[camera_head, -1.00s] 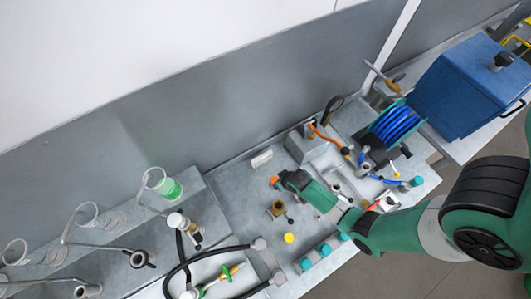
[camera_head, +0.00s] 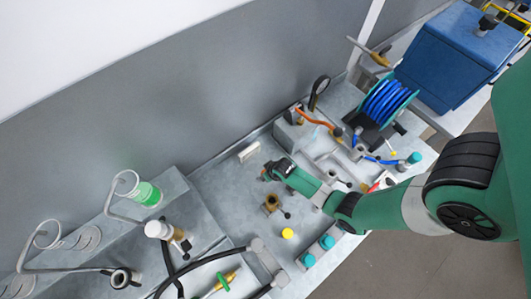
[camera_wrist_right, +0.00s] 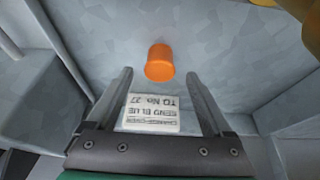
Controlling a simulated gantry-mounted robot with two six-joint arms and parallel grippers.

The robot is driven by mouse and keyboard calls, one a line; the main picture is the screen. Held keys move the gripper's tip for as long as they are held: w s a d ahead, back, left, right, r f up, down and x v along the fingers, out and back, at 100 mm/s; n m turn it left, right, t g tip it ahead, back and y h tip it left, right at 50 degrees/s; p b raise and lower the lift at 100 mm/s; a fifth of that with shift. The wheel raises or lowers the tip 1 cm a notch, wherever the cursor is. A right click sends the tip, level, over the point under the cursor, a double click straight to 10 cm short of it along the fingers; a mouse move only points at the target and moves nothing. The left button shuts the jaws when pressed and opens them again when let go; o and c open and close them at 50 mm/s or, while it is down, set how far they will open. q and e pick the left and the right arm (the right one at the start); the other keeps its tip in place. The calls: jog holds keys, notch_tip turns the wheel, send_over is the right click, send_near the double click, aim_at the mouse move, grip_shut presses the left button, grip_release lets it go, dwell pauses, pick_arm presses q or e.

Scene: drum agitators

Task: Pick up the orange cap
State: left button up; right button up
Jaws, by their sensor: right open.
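The orange cap (camera_wrist_right: 159,63) shows in the right wrist view, just past the fingertips and between their lines. It looks apart from both fingers. In the head view only a small bit of orange (camera_head: 264,176) shows beside the tip of my right gripper, which hides most of it. My right gripper (camera_head: 270,169) is open and empty, low over the grey bench; its spread fingers also show in the right wrist view (camera_wrist_right: 157,84). My left gripper is out of view.
A white labelled block (camera_head: 249,152) lies close by, behind the gripper. Black hoses lie at the front.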

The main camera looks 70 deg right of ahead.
jog(key=b+x, duration=0.1)
jog(key=x, duration=0.2)
jog(key=shift+s+b, duration=0.15)
jog(key=shift+b, duration=0.15)
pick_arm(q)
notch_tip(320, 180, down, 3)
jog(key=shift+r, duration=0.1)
pick_arm(e)
jog(key=shift+r, duration=0.1)
grip_shut()
jog(key=shift+r+p, duration=0.5)
jog(key=shift+p, duration=0.15)
jog(key=p+v, duration=0.2)
jog(key=p, duration=0.1)
jog(key=p+v, duration=0.1)
jog(key=v, duration=0.1)
jog(key=shift+w+d+r, duration=0.25)
jog(key=shift+d+r, duration=0.05)
pick_arm(q)
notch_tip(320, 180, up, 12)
jog(key=p, duration=0.7)
pick_arm(e)
jog(key=s+a+r, duration=0.3)
jog(key=s+r, duration=0.4)
jog(key=s, duration=0.5)
jog(key=shift+s+a+r, duration=0.2)
jog(key=shift+s+r, duration=0.15)
